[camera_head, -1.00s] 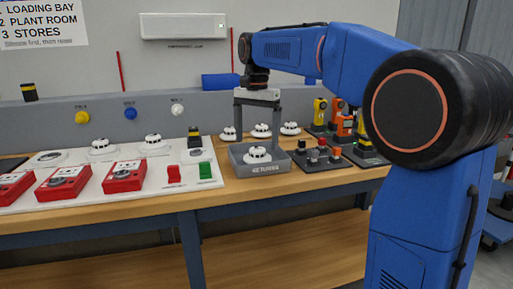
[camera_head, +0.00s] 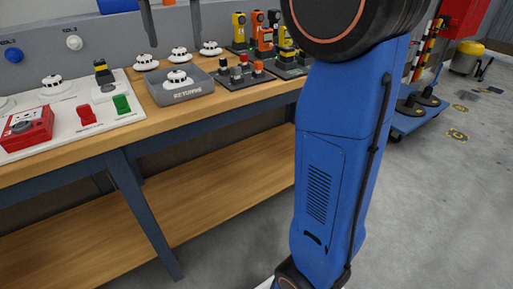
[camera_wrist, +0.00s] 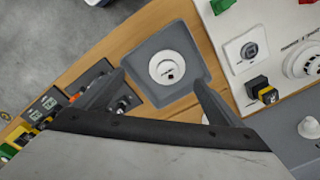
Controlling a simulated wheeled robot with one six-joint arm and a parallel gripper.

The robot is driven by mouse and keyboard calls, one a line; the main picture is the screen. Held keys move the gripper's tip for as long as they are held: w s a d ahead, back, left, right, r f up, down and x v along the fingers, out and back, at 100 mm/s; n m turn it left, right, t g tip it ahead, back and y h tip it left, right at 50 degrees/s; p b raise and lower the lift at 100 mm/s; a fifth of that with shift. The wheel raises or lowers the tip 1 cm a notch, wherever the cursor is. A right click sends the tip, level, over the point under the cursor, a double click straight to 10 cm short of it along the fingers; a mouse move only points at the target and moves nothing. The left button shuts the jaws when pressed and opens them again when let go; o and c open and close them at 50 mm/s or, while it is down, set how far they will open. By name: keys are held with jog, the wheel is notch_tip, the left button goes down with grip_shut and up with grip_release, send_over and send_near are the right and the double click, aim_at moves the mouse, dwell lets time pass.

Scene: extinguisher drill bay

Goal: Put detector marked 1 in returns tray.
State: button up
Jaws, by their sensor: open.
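A white round detector (camera_head: 177,79) sits inside the grey returns tray (camera_head: 180,98); its marking is not readable. It also shows in the wrist view (camera_wrist: 170,66), lying in the tray (camera_wrist: 147,87). My gripper (camera_head: 174,40) is open and empty above the tray, clear of the detector, its upper part cut off by the picture's top edge. In the wrist view my gripper (camera_wrist: 159,82) has its fingers spread on either side below the detector. Several other white detectors (camera_head: 180,54) stand on the bench behind the tray; I cannot read their marks.
A white panel (camera_head: 130,117) with a red call point (camera_head: 27,128) and a green switch (camera_head: 121,104) lies left of the tray. A dark block with knobs (camera_head: 244,75) stands right of it. Yellow and orange handheld devices (camera_head: 262,36) stand behind that. A blue trolley (camera_head: 420,118) is at right.

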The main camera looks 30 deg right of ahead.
jog(key=s+d+f+n+t, duration=0.2)
jog(key=s+d+f+n, duration=0.1)
jog(key=s+f, duration=1.1)
jog(key=s+d+f+n+t, duration=0.2)
jog(key=s+f+n, duration=0.3)
jog(key=s+f, duration=0.9)
jog(key=s+d, duration=0.1)
jog(key=s, duration=0.2)
jog(key=shift+d+f, duration=0.2)
jog(key=shift+d, duration=0.15)
